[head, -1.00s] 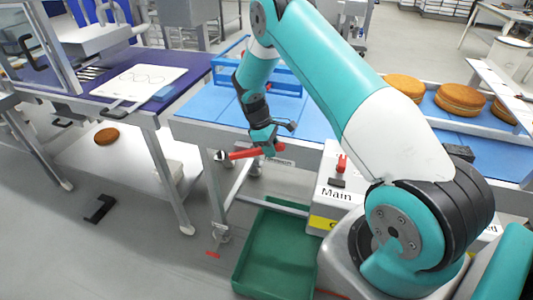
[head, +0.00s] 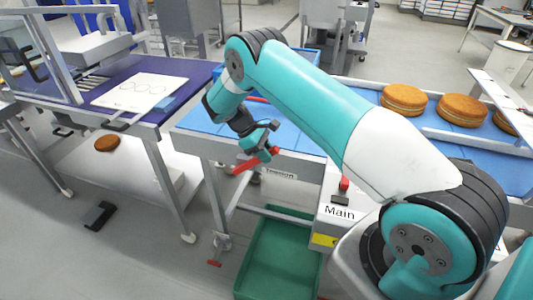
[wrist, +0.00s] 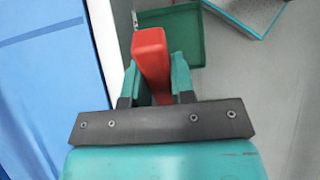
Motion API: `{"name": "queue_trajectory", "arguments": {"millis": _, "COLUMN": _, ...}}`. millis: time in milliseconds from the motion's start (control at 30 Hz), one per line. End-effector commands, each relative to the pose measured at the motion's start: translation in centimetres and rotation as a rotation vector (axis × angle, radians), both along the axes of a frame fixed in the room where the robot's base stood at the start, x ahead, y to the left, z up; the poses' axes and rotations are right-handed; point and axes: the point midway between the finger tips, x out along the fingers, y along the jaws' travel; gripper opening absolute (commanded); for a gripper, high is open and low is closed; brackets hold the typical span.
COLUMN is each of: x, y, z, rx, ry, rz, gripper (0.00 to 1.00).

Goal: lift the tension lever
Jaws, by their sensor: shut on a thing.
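The tension lever (head: 245,166) is a red bar at the near side of the conveyor frame, left of a small label (head: 280,173) reading "Tension". It slants in the head view, its right end higher than its left. My gripper (head: 268,154) is shut on the lever near its right end. In the wrist view the red lever (wrist: 151,50) stands between the two teal fingers (wrist: 152,88) and sticks out beyond them. The lever's pivot is not clear to see.
The blue conveyor belt (head: 310,138) runs behind the lever, with several cakes (head: 403,98) on it at the right. A green crate (head: 245,283) stands on the floor below. A box marked "Main" (head: 340,212) with a red switch (head: 344,184) is close at the right.

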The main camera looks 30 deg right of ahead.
Motion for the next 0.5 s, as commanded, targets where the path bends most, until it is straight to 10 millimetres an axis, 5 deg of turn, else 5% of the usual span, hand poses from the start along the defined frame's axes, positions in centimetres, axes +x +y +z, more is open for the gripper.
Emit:
{"name": "queue_trajectory", "arguments": {"millis": 67, "x": -0.06, "y": 0.11, "z": -0.03, "rx": 0.003, "ry": 0.004, "rz": 0.001, "gripper": 0.00}}
{"name": "queue_trajectory", "arguments": {"millis": 100, "x": -0.06, "y": 0.10, "z": -0.03, "rx": 0.003, "ry": 0.004, "rz": 0.001, "gripper": 0.30}}
{"name": "queue_trajectory", "arguments": {"millis": 200, "x": -0.06, "y": 0.07, "z": -0.04, "rx": 0.003, "ry": 0.003, "rz": 0.001, "gripper": 0.49}}
{"name": "queue_trajectory", "arguments": {"millis": 500, "x": 0.10, "y": 0.17, "z": 0.08, "rx": 0.001, "ry": 0.001, "rz": 0.002, "gripper": 0.49}}
